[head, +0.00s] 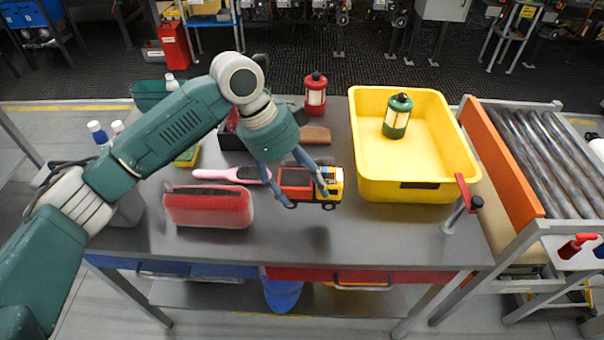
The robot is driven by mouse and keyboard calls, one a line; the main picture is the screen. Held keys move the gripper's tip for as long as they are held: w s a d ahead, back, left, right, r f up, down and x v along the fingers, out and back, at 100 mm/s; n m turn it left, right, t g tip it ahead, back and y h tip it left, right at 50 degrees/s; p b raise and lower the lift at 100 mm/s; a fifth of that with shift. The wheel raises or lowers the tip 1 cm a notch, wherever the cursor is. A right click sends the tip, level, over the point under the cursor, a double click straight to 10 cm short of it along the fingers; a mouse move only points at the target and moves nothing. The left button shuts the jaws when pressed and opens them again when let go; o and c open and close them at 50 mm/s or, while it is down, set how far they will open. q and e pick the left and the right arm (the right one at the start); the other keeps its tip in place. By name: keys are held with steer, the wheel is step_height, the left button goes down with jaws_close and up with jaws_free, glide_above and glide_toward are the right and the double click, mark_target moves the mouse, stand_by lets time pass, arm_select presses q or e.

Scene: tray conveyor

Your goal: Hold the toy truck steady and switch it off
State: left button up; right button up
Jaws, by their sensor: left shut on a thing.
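The toy truck (296,179) has a red bed and a yellow cab facing right. It sits on the grey table, left of the yellow tray, with dark wheels showing below. My left gripper (298,187) reaches down from above and is shut on the truck, with one finger at the rear of the bed and one at the cab. The fingers cover parts of the truck, and I cannot make out its switch. My right gripper is not in view.
A red case (208,207) and a pink brush (225,174) lie left of the truck. The table front is clear.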

arm_select(q)
steer(key=shift+f+b, duration=1.3)
steer(key=shift+f, duration=3.7)
steer(key=shift+f, duration=0.3)
steer(key=o, duration=1.1)
steer(key=shift+f, duration=0.1)
steer(key=c, duration=1.1)
